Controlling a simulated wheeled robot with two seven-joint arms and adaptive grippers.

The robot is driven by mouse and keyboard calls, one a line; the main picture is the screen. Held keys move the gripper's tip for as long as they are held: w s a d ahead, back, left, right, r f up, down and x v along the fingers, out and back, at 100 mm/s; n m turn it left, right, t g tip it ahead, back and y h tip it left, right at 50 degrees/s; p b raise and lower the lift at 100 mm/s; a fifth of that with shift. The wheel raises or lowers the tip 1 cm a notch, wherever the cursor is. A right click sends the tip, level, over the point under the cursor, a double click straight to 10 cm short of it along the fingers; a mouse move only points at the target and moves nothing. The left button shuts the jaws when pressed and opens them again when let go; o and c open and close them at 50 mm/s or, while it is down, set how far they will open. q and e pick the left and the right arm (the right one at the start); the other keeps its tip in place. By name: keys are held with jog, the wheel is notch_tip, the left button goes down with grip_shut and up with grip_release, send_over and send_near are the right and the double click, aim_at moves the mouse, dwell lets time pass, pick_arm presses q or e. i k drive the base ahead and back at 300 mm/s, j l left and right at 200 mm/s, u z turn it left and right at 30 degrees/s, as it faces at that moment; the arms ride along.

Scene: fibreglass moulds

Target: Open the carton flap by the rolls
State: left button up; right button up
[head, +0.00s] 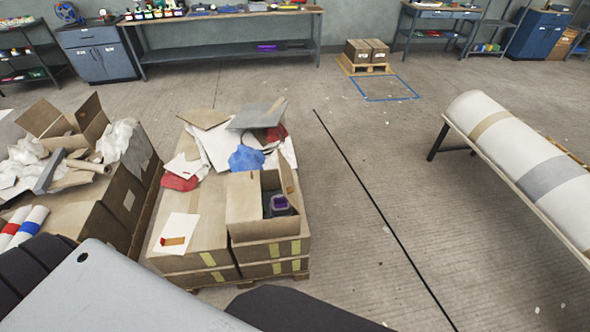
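Several white rolls (20,228) with red and blue bands lie at the left edge on a group of brown cartons (128,200). Behind them an open carton (85,128) has raised flaps (40,117) and stands amid crumpled white sheeting (118,138). I cannot tell which flap the task means. A second open carton (254,229) stands on the middle pallet stack, with an upright flap (287,177) at its right side and a dark, purple-topped container (279,206) inside. Neither gripper is in view; dark parts of mine cross the bottom edge.
Loose sheets, red and blue cloths (246,158) cover the middle stack's back. A large wrapped roll (530,150) lies on a rack at right. Open floor (390,180) lies between. Two cartons (367,51) sit on a pallet behind, near a blue floor outline; benches line the wall.

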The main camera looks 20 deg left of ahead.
aim_at(245, 197)
jog(key=u, duration=1.3)
